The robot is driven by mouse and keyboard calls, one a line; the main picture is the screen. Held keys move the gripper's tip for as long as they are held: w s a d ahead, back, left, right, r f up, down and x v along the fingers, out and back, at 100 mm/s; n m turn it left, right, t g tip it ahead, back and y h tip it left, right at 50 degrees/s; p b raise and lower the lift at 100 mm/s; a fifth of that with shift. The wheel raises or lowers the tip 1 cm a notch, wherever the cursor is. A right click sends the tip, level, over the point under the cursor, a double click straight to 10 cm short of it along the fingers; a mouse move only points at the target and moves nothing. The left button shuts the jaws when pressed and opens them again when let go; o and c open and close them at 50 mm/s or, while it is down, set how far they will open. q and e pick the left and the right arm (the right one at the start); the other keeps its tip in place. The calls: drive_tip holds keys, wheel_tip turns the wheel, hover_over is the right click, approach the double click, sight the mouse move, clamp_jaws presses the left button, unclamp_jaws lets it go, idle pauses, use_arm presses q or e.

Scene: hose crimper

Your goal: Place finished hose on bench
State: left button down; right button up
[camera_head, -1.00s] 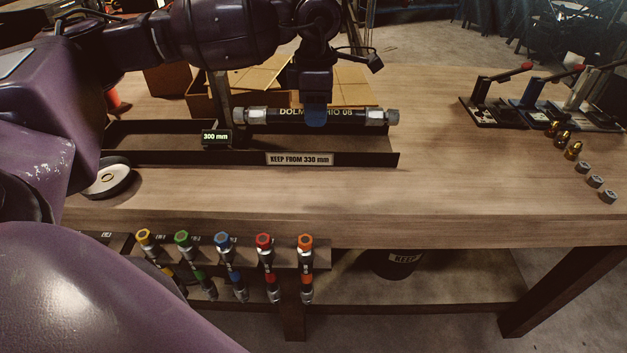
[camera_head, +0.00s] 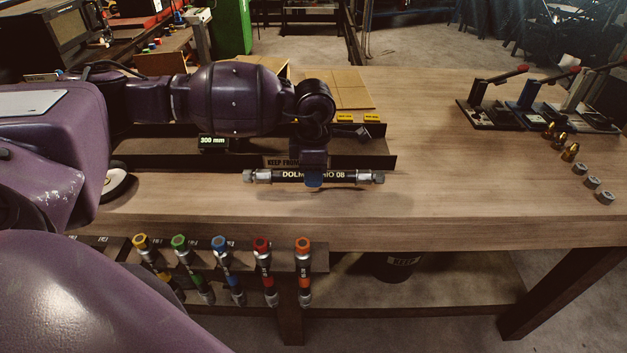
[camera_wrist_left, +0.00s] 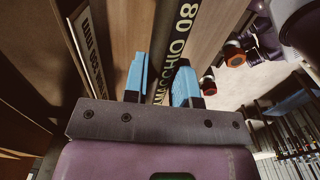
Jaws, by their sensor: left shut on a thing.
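The finished hose (camera_head: 345,176) is black with white lettering and metal fittings at both ends. In the head view it lies level, left to right, in front of the tray's front wall and over the bench (camera_head: 450,195). A shadow shows on the wood below it; I cannot tell whether it touches. My left gripper (camera_head: 314,180) is shut on the hose near its middle. In the left wrist view the blue fingertips (camera_wrist_left: 160,85) stand on both sides of the hose (camera_wrist_left: 176,40). My right gripper is not in view.
The black tray (camera_head: 370,161) with the 300 mm display (camera_head: 213,141) is just behind the hose. Hand presses (camera_head: 495,105), brass fittings (camera_head: 560,142) and grey nuts (camera_head: 592,182) stand at the right. A rack of coloured-capped tools (camera_head: 221,262) hangs below the front edge. The bench right of the hose is clear.

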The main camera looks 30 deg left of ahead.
use_arm(q)
wheel_tip(320, 180, down, 2)
drive_tip(key=shift+f, duration=0.25)
drive_tip(key=shift+f, duration=0.15)
drive_tip(key=c, duration=0.9)
unclamp_jaws()
drive_tip(key=shift+r, duration=0.4)
wheel_tip(320, 180, up, 12)
drive_tip(key=shift+f, duration=0.2)
